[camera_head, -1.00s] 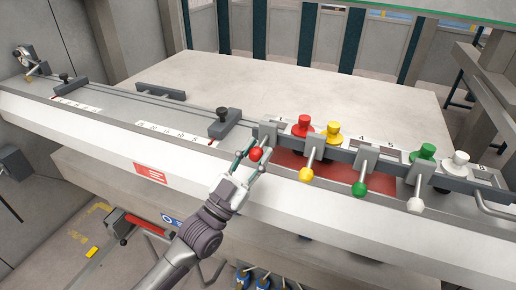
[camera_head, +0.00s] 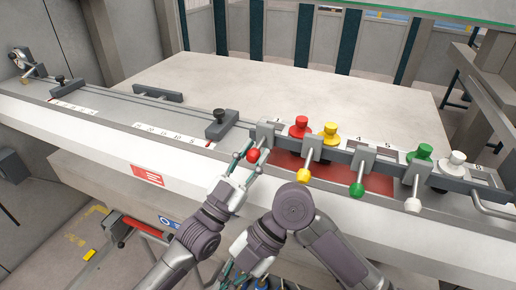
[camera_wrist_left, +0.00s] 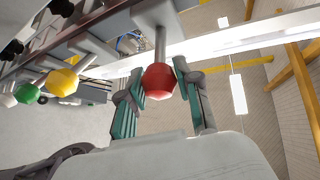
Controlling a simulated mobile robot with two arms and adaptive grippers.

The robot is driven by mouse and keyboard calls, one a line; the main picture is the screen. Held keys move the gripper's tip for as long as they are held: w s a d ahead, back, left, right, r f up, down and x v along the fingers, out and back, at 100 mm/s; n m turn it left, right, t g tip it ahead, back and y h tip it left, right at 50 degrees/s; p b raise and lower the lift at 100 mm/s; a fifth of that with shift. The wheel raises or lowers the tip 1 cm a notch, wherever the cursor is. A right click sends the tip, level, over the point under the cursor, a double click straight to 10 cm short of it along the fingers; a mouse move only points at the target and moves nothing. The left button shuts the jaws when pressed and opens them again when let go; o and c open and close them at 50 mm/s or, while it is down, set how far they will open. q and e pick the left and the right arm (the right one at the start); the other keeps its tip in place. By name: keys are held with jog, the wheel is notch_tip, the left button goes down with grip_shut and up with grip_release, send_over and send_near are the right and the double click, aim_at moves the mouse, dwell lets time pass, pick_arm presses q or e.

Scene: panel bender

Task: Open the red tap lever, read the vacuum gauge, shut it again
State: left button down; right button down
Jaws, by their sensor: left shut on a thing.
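The red tap lever ends in a red ball knob (camera_head: 254,155) hanging from a grey block (camera_head: 265,135) at the left end of the tap row. My left gripper (camera_head: 245,160) is shut on this knob, a finger on each side. In the left wrist view the red knob (camera_wrist_left: 159,80) sits between the two fingers (camera_wrist_left: 160,90), its stem running up. My right gripper (camera_head: 232,272) hangs low in front of the machine, partly hidden by its own arm; its finger gap is unclear. I cannot make out a vacuum gauge in either view.
Yellow (camera_head: 303,174), green (camera_head: 357,189) and white (camera_head: 412,205) lever knobs stand to the right along the same rail. Red (camera_head: 300,127), yellow (camera_head: 329,132), green (camera_head: 419,155) and white (camera_head: 453,162) caps stand behind them. The pale table (camera_head: 290,90) behind is bare.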

pick_arm(q)
jog(key=shift+a+r, duration=0.1)
jog(key=shift+r, duration=0.15)
pick_arm(e)
jog(key=s+d+r+n+h, duration=0.2)
jog(key=s+r+n, duration=0.2)
jog(key=w+d+r+m+t+y, duration=0.6)
jog(key=w+d+r+m, duration=0.15)
jog(key=w+m, duration=0.2)
jog(key=w+d+r+m+t+y, duration=0.55)
jog(key=w+r+m, duration=0.3)
jog(key=w, duration=0.25)
jog(key=w+a+f, duration=0.4)
jog(key=a, duration=0.4)
jog(key=shift+w+a+n, duration=0.3)
jog(key=shift+w+a, duration=0.05)
jog(key=shift+w, duration=0.05)
